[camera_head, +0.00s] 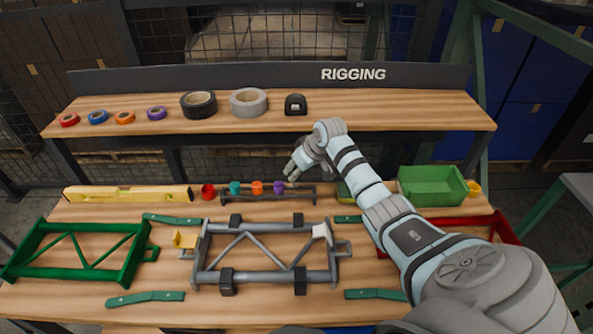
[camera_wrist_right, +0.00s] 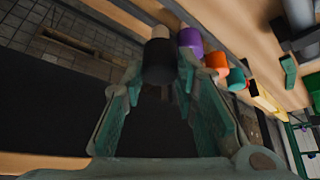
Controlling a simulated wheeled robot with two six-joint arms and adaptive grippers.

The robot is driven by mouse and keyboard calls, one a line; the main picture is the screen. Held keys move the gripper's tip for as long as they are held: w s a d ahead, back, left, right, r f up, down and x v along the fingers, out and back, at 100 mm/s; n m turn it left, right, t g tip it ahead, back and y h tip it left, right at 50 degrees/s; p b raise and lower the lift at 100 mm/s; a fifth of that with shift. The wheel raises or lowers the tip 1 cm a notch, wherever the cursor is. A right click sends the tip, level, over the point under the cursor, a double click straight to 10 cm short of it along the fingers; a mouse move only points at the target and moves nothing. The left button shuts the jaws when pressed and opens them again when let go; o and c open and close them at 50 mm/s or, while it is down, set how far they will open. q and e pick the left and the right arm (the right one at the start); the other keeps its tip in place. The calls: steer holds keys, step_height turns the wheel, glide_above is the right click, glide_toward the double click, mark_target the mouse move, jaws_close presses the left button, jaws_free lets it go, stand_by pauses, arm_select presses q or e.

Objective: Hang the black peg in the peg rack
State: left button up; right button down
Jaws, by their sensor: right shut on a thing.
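In the right wrist view the black peg (camera_wrist_right: 158,62) is between the fingers of my right gripper (camera_wrist_right: 160,85), which is shut on it. In the head view my right gripper (camera_head: 293,172) is above the right end of the dark peg rack (camera_head: 300,196), and the black peg is hard to make out there. A purple peg (camera_head: 279,187), an orange peg (camera_head: 257,188) and a teal peg (camera_head: 235,188) are in a row at the rack. I cannot tell whether the black peg touches the rack. My left gripper is not in view.
A green bin (camera_head: 431,186) stands to the right. A grey frame (camera_head: 265,277) lies in front, a green frame (camera_head: 82,280) at left. Tape rolls (camera_head: 199,105) sit on the upper shelf.

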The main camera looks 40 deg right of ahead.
mark_target(299, 178)
steer(key=shift+f+b, duration=0.7)
steer(key=shift+f, duration=0.2)
steer(key=shift+f+b, duration=0.35)
steer(key=shift+f, duration=1.05)
steer(key=c, duration=1.2)
jaws_free()
